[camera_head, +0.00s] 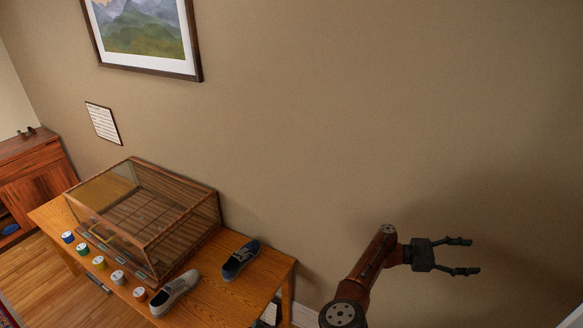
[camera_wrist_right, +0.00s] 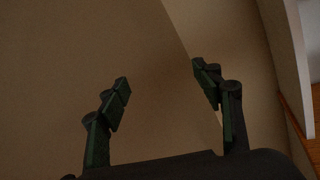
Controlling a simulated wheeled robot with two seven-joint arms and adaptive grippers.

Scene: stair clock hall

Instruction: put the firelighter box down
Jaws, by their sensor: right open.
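My right gripper (camera_head: 474,257) is raised in front of the bare wall, to the right of the wooden table. Its two fingers are spread apart with nothing between them. The right wrist view also shows the open, empty fingers (camera_wrist_right: 161,85) against a plain wall. I cannot make out a firelighter box in either view. My left gripper is not in view.
A wooden table (camera_head: 222,273) holds a glass-and-wood case (camera_head: 150,208), a grey shoe (camera_head: 174,294), a dark blue shoe (camera_head: 240,260) and a row of several small coloured tubs (camera_head: 99,262). A wooden cabinet (camera_head: 38,178) stands at far left.

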